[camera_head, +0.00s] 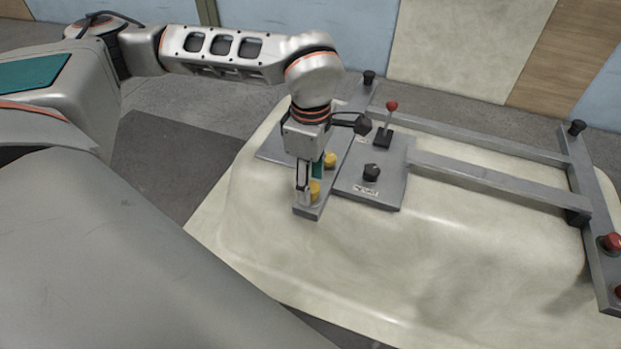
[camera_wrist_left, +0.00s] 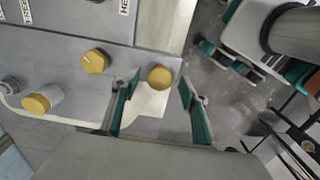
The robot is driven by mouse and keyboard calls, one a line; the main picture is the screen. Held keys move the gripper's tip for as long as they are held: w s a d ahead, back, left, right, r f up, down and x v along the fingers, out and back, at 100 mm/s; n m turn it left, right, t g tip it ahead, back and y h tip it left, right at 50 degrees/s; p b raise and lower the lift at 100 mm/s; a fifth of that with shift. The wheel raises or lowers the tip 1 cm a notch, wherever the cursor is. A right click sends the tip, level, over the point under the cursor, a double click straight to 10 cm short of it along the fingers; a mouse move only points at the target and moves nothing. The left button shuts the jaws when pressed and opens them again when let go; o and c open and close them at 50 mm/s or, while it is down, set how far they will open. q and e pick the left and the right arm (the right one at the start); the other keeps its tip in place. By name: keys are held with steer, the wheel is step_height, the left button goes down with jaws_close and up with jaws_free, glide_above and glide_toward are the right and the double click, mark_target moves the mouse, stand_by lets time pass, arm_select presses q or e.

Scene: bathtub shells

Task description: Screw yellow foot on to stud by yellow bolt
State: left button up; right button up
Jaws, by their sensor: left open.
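My left gripper (camera_head: 307,188) points down over the end of the grey plate on the tub shell. It is open. In the left wrist view, a round yellow piece (camera_wrist_left: 160,77) shows between the two teal-lined fingers, with a gap on each side. A yellow knob (camera_wrist_left: 95,61) sits on the plate beside them, and a yellow cylinder (camera_wrist_left: 43,100) is at the left. In the head view, one yellow piece (camera_head: 314,190) is beside the fingertips and another (camera_head: 330,160) is behind. I cannot tell which is the foot; the stud is not clear. My right gripper is not in view.
A grey panel (camera_head: 395,190) holds a black knob (camera_head: 371,172) and a red-topped lever (camera_head: 391,106) close to the gripper. Grey rails (camera_head: 500,183) run across the pale tub shell (camera_head: 420,260). Red buttons (camera_head: 612,241) are at the far right.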

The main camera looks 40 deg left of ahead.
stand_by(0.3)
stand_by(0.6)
arm_select(q)
steer(key=c, duration=1.1)
